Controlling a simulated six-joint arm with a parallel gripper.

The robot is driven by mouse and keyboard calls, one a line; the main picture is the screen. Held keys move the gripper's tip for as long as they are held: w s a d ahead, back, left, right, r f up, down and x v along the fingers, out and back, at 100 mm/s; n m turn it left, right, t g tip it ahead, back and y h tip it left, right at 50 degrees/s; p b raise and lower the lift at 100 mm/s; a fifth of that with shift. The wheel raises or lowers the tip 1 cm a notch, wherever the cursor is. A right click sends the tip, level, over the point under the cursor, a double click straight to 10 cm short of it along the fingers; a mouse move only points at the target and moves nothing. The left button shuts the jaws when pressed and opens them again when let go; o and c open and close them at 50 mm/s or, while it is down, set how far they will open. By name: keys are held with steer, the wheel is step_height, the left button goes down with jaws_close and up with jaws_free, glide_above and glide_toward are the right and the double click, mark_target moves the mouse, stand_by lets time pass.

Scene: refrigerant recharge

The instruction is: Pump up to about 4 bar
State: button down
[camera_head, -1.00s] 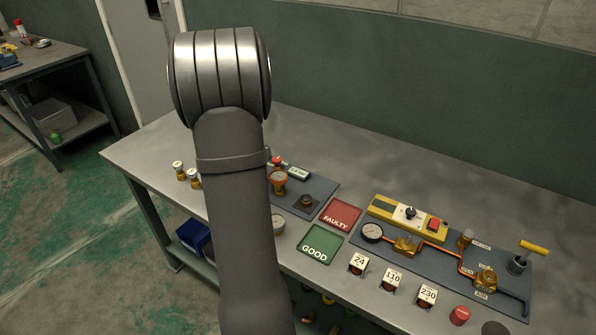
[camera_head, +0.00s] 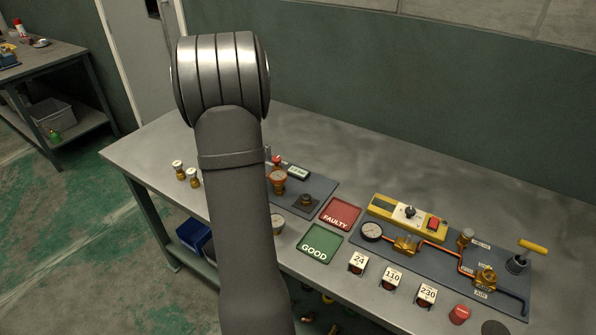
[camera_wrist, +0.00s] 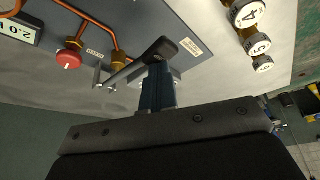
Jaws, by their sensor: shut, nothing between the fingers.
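In the wrist view my gripper (camera_wrist: 157,85) is shut and empty, its blue fingers together close to a dark lever (camera_wrist: 138,65) on the grey board (camera_wrist: 150,18). I cannot tell whether they touch it. A digital display (camera_wrist: 18,32) at the left edge, partly cut off, seems to read about 2.0. Beside it are a red knob (camera_wrist: 69,59) and copper pipes (camera_wrist: 112,32).
Bottles with numbered white caps (camera_wrist: 248,14) stand beside the board. The head view shows a red FAULTY tray (camera_head: 355,212), a green GOOD tray (camera_head: 320,258) and a second board with a yellow-handled pump (camera_head: 518,264) to the right. The table's back is clear.

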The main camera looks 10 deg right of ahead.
steer(key=shift+f, duration=1.05)
steer(key=shift+r, duration=2.6)
steer(key=shift+f, duration=0.1)
steer(key=shift+f, duration=2.15)
steer(key=shift+r, duration=2.25)
steer(key=shift+r, duration=0.1)
step_height(320, 180, up, 5)
steer(key=shift+f, duration=0.1)
